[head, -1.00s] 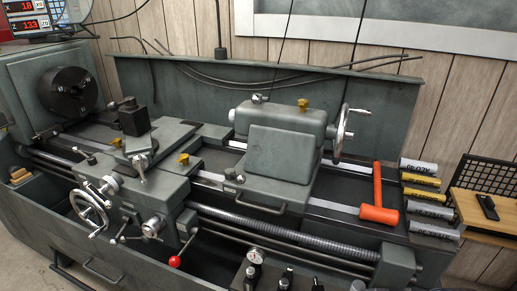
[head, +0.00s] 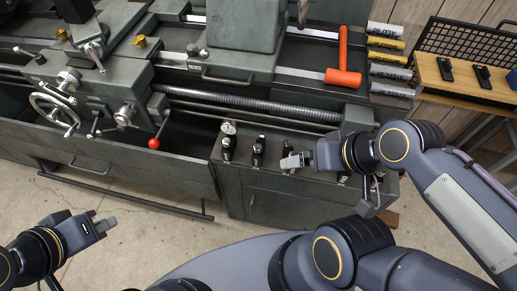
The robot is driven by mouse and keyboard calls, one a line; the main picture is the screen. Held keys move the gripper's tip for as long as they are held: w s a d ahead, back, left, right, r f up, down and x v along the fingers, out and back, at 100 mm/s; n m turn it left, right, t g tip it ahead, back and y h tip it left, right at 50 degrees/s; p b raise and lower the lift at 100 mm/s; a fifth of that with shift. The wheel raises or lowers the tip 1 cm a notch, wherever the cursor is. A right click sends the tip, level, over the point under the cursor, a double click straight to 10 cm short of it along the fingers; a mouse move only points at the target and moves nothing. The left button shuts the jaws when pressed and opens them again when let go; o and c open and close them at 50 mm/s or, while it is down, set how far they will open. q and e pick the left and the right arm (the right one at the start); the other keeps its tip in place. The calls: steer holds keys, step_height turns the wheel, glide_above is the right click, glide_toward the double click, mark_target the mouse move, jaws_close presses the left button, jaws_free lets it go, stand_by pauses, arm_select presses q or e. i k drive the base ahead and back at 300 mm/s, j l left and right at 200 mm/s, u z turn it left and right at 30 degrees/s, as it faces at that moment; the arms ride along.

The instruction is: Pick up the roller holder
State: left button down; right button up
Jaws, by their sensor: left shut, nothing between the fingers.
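Several small dark tool holders stand in a row on the grey cabinet top in front of the lathe. One holder (head: 258,152) is at the middle of the row, and another holder (head: 228,140) with a round pale top is to its left. I cannot tell which one is the roller holder. My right gripper (head: 291,161) is over the right part of the row and hides some of it; its finger gap is not clear. My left gripper (head: 107,225) is shut and empty, low at the left over the floor, away from the holders.
The lathe (head: 255,102) spans the back, with a red-knobbed lever (head: 153,143) left of the cabinet (head: 262,195). An orange mallet (head: 342,77) and several labelled cylinders (head: 388,58) lie at the right. A wooden shelf (head: 465,80) holds dark pieces. The floor at lower left is clear.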

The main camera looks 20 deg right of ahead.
mark_target(258, 151)
steer(key=l+u, duration=0.4)
steer(key=k+l+u, duration=0.15)
steer(key=u, duration=0.25)
steer(key=k+l+u, duration=0.1)
steer(key=l+u, duration=0.3)
